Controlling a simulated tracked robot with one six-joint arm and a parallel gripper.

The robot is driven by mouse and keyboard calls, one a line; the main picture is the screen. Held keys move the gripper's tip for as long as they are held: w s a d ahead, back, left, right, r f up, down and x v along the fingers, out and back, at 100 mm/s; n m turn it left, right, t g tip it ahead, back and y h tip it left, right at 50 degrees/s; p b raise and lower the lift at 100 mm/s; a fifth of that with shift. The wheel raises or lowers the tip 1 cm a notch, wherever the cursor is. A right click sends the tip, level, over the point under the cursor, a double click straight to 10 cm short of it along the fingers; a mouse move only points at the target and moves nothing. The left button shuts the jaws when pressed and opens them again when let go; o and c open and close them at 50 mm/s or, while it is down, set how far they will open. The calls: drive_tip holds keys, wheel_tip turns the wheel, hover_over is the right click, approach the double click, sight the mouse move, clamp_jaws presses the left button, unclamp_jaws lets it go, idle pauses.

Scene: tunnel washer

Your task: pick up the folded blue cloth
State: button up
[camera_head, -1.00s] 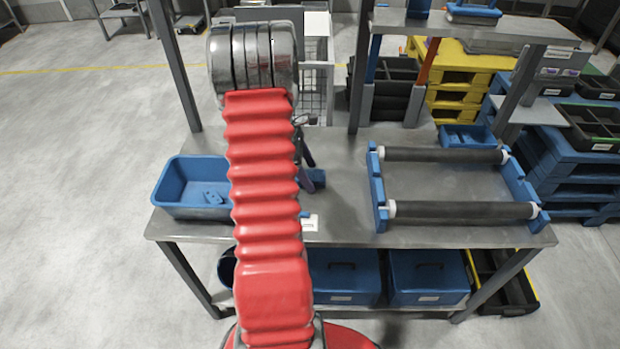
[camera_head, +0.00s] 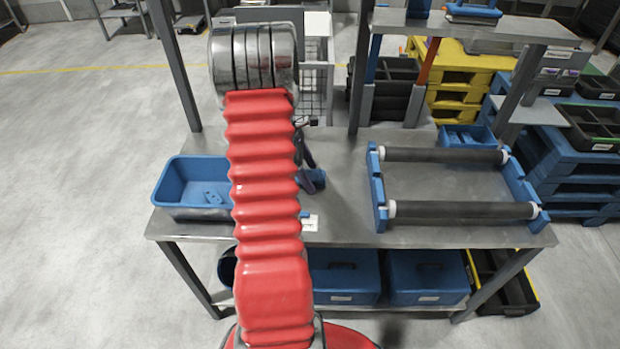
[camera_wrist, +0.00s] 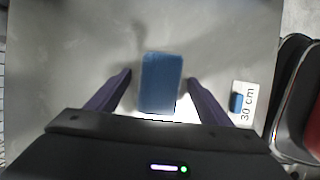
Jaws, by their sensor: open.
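The folded blue cloth (camera_wrist: 161,83) lies on the grey metal table in the wrist view, between the two spread fingers. Gaps show between it and both fingers. My gripper (camera_wrist: 160,85) is open and empty. In the head view most of my gripper is hidden behind my arm. I cannot tell its exact height above the table.
A blue bin (camera_head: 180,190) stands left of my arm on the table (camera_head: 340,225). A roller frame (camera_head: 380,190) stands at the right. A white 30 cm label (camera_wrist: 246,103) with a small blue block (camera_wrist: 236,102) lies beside the cloth. Table posts rise behind.

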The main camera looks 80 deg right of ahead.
sight(310, 174)
drive_tip(key=shift+f, duration=0.1)
drive_tip(key=shift+c, duration=0.2)
drive_tip(key=c, duration=1.1)
wheel_tip(310, 174, up, 10)
drive_tip(key=shift+r, duration=0.25)
idle(0.3)
drive_tip(key=o, duration=0.5)
drive_tip(key=c, duration=0.4)
drive_tip(key=shift+s, duration=0.1)
